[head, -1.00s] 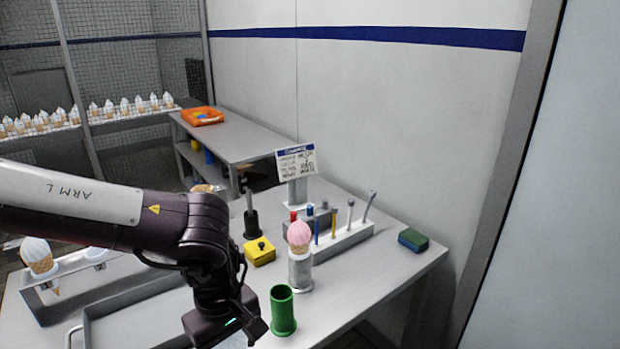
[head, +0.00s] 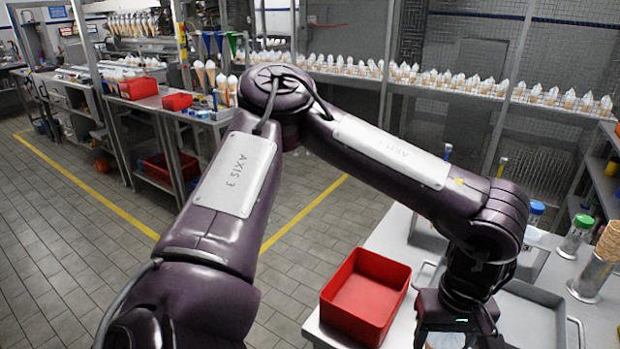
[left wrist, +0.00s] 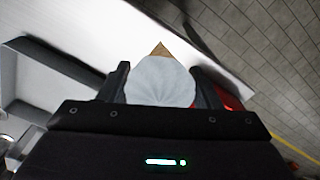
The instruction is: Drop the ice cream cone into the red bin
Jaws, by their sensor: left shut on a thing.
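My left gripper (head: 450,340) is at the bottom of the head view, just right of the red bin (head: 345,321). It is shut on an ice cream cone (left wrist: 161,84), whose pale, whitish scoop sits between the two dark fingers in the left wrist view, with the brown wafer tip pointing away. In the head view only a pale bit of the cone (head: 445,342) shows under the gripper. The bin is open-topped, looks empty and stands at the table's left corner. In the left wrist view a red strip of the bin (left wrist: 230,101) shows beyond the right finger.
A grey metal tray (head: 540,315) lies right of the gripper on the white table (head: 388,240). Bottles with green and blue lids (head: 576,236) and a metal holder with wafer cones (head: 592,277) stand farther right. Other red bins (head: 138,88) stand on a distant bench.

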